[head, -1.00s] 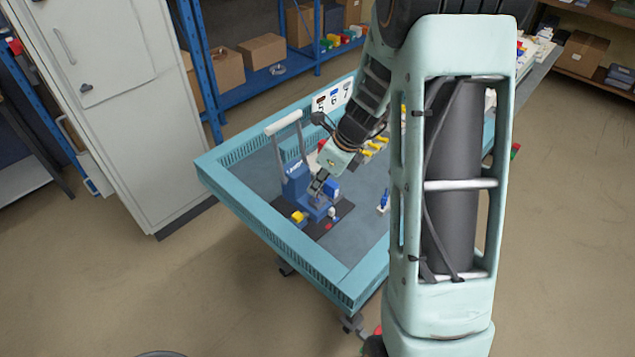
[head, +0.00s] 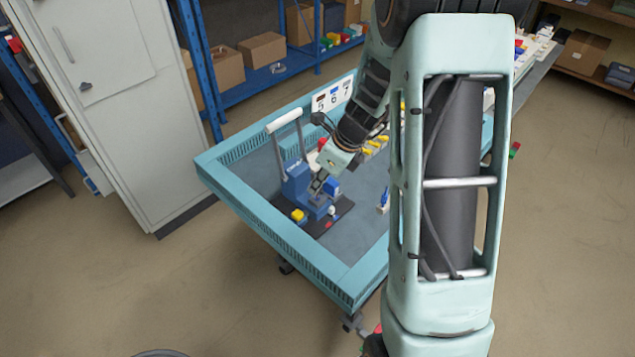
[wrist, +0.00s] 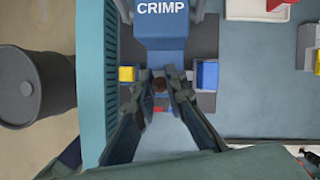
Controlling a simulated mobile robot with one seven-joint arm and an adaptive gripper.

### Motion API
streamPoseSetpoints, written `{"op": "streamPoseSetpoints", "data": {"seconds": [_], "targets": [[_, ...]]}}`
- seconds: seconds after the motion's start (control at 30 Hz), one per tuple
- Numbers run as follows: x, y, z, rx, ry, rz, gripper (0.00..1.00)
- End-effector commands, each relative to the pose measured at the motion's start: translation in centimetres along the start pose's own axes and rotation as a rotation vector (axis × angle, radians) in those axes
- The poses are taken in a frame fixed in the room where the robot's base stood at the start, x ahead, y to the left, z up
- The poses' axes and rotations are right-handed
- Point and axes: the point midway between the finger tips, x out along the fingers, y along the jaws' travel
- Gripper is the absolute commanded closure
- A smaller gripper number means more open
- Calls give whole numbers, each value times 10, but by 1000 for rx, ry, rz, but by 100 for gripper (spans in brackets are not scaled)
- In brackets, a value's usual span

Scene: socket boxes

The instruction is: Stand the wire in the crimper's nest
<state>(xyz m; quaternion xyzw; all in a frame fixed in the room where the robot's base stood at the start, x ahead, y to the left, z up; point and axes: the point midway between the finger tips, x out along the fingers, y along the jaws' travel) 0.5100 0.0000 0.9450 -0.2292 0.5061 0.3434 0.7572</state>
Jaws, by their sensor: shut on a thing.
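The blue crimper (head: 299,187) stands on a dark mat in the teal-rimmed cart, its pale-handled lever raised. In the wrist view, its block marked CRIMP (wrist: 161,28) is at the top centre. My gripper (wrist: 159,78) is over the front of the crimper, pointing down, with its fingers closed around a small dark brown round thing (wrist: 159,86), which looks like the wire seen end-on. In the head view, my gripper (head: 319,185) is low at the crimper's front. The nest and the wire's lower end are hidden, so I cannot tell whether they touch.
A yellow block (wrist: 127,74) and a blue box (wrist: 207,74) flank the fingers closely. The cart's teal rim (wrist: 98,90) runs along the left. A white tray (wrist: 255,9) lies at the upper right. The grey cart floor right of the crimper is mostly clear.

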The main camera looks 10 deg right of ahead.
Motion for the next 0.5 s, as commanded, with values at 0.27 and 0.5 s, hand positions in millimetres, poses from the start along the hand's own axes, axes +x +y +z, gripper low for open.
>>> {"op": "streamPoseSetpoints", "data": {"seconds": [0.27,0.5], "targets": [[3,0,-1,0,0,0,100],[7,0,-3,1,0,0,100]]}}
